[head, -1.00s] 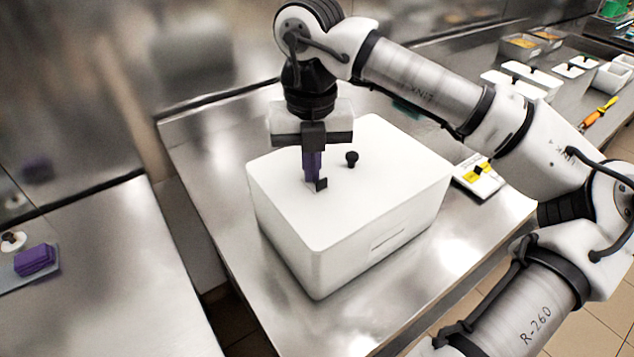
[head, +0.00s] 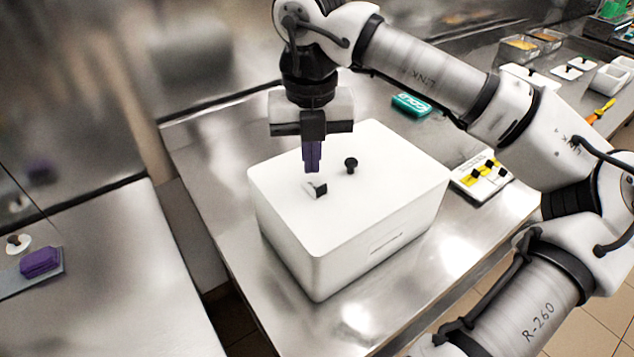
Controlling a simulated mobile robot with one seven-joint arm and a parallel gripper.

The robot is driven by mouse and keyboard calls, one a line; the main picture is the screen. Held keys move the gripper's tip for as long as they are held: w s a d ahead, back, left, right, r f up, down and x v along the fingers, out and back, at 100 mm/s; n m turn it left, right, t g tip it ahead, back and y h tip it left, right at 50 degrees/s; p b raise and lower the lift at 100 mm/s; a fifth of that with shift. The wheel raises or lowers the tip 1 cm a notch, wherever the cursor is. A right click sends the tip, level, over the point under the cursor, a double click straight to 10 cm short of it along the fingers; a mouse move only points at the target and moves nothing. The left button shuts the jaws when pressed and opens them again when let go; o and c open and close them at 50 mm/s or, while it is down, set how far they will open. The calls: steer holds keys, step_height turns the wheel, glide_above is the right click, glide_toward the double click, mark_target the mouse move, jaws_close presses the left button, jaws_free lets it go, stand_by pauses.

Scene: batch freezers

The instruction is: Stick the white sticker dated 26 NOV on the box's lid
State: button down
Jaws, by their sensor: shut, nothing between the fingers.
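The white box (head: 345,240) stands on the steel table, with its flat white lid (head: 385,195) on and a black knob (head: 351,164) on the lid. A small white sticker with a dark tab (head: 317,188) is on the lid, left of the knob. Its edges are hard to tell from the white lid and its date cannot be read. My gripper (head: 312,170) has purple fingers, shut and empty, pointing down just above and slightly behind the tab. A card (head: 481,184) with yellow and white stickers and several dark tabs lies right of the box.
A teal pack (head: 411,105) lies behind the box. A purple block (head: 40,262) sits on a tray on the left counter. White lids (head: 530,76), tubs and an orange-handled tool (head: 601,110) are at the back right.

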mark_target(312, 185)
steer(key=shift+r+p, duration=1)
steer(key=shift+r, duration=0.95)
